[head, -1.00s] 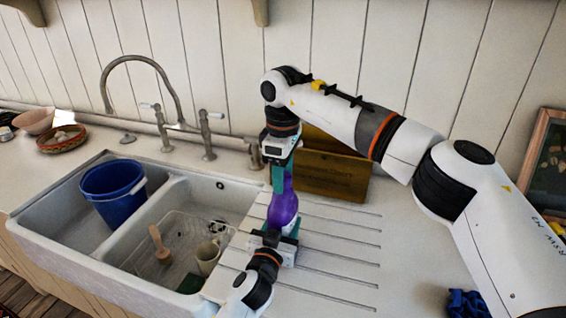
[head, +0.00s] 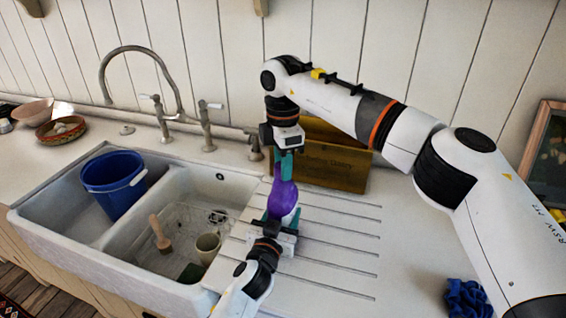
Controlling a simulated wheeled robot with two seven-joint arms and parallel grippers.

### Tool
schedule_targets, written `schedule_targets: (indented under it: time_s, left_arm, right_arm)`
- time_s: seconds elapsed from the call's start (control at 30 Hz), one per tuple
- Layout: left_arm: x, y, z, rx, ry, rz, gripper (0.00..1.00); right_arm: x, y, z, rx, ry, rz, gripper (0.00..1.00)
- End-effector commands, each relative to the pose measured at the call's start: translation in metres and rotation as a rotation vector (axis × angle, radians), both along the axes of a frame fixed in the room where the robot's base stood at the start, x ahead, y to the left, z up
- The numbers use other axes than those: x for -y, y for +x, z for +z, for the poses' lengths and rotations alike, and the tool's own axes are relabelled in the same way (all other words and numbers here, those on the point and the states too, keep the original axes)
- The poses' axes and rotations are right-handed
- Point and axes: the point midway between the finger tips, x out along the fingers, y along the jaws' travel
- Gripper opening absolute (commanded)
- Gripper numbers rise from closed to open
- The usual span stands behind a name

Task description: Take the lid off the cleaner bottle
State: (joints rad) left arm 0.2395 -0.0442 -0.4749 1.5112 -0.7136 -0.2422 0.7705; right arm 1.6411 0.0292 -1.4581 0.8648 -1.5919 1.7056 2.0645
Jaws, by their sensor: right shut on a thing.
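The purple cleaner bottle (head: 282,199) stands upright above the ribbed drainboard (head: 340,232), right of the sink. My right gripper (head: 286,167) comes down from above and is shut on the top of the bottle. Its teal fingers hide the lid, so I cannot tell whether the lid is still seated. My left gripper (head: 281,217) reaches in from the near side, low on the bottle, with teal fingers on either side of it. I cannot tell whether those fingers press on the bottle.
A wooden box (head: 335,165) stands close behind the bottle, against the wall. The sink holds a blue bucket (head: 113,184), a brush (head: 159,232) and a mug (head: 207,248). A blue cloth (head: 466,298) lies at the right. The drainboard right of the bottle is clear.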

Motion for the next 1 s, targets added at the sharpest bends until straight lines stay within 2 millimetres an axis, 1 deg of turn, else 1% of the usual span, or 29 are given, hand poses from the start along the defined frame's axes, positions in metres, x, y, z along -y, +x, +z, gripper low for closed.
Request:
schedule_targets:
  time_s: [0.1, 1.0]
  left_arm:
    - [-0.0001, -0.0001, -0.0004, -0.001, 0.000, 0.000, 0.00]
    - [-0.0001, -0.0001, -0.0006, -0.001, 0.000, 0.000, 0.00]
  right_arm:
    - [0.0001, 0.0003, 0.0004, 0.001, 0.001, 0.280, 0.07]
    - [-0.0001, 0.0007, 0.0020, -0.001, -0.001, 2.473, 0.07]
